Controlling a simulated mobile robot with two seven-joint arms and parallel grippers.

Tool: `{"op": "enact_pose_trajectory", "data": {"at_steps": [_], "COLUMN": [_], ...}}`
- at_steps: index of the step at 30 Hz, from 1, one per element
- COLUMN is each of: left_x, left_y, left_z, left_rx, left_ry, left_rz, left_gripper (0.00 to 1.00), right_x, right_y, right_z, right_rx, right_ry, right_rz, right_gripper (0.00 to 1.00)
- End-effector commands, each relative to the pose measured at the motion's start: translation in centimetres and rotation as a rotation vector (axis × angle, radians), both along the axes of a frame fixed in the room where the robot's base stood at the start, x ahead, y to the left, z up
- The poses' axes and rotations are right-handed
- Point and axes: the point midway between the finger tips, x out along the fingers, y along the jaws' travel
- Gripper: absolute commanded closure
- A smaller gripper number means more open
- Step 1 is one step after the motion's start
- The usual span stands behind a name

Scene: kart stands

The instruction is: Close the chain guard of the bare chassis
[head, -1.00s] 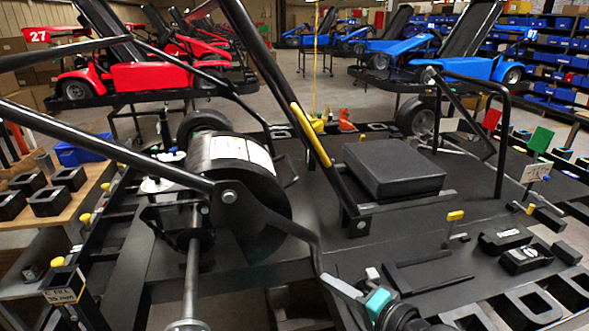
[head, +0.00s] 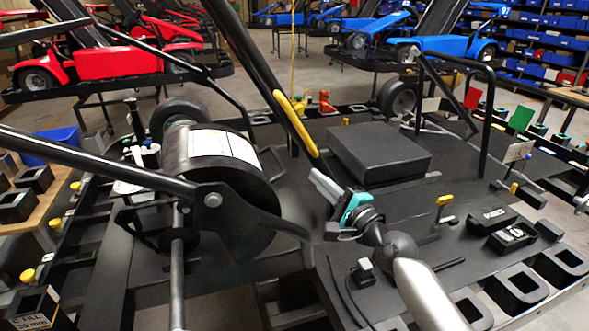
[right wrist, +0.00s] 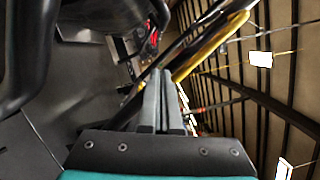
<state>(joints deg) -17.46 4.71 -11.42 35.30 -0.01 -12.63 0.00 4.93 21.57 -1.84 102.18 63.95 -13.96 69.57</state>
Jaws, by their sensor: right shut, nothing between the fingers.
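The bare chassis (head: 290,215) is a low, flat black frame with no bodywork. A rounded black housing with a white label (head: 222,143) stands on its left part. A long black bar (head: 246,42) rises steeply up and left beside it, with a yellow grip (head: 297,125) along it. I cannot tell for certain which part is the chain guard. My right gripper (head: 318,182) is shut and empty, just below the yellow grip near the bar's lower end. In the right wrist view its fingers (right wrist: 163,98) point toward the yellow grip (right wrist: 212,47), apparently without holding it. My left gripper is out of view.
A black seat pad (head: 380,152) and a black hoop (head: 489,120) stand to the right of my right gripper. Dark bars cross the near left. Red (head: 108,60) and blue (head: 440,42) karts on stands are behind.

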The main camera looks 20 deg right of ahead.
Motion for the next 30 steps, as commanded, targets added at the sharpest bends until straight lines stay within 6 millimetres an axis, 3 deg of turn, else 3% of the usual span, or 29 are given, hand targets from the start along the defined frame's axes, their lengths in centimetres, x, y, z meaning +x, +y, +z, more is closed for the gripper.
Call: {"op": "enact_pose_trajectory", "data": {"at_steps": [6, 9, 16, 30], "left_x": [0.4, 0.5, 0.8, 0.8], "left_y": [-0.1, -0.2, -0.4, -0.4], "left_z": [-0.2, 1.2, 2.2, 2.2], "left_rx": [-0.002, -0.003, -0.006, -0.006], "left_ry": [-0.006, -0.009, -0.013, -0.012], "left_rz": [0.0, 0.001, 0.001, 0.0], "left_gripper": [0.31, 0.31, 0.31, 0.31], "right_x": [3.2, 3.0, 2.8, 2.8], "right_y": [0.9, 2.4, 4.3, 4.6], "right_z": [0.4, 1.1, 1.6, 1.6], "right_rx": [0.0, 0.004, 0.001, -0.002], "right_ry": [-0.002, 0.001, 0.001, 0.001], "right_rz": [0.0, 0.003, 0.001, 0.0], "right_gripper": [1.0, 1.0, 1.0, 1.0]}}
